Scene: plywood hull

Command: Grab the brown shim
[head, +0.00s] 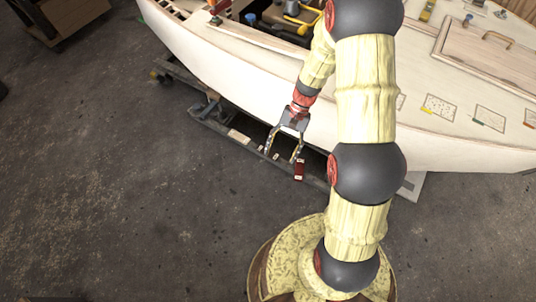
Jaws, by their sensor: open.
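My gripper (281,155) hangs beside the hull's lower side, fingers pointing down and spread apart, with nothing visibly held between them. A small dark reddish-brown block (300,168) with a pale lower end shows right by the right fingertip. It looks like the brown shim, but at this size I cannot be sure. I cannot tell whether the fingertip touches it or only overlaps it in the picture.
The pale plywood hull (225,62) runs close behind my gripper. A dark cradle beam (222,125) lies along its underside, with a light block (239,136) on it. Tools lie on the hull's top. The grey floor (110,190) at left is clear.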

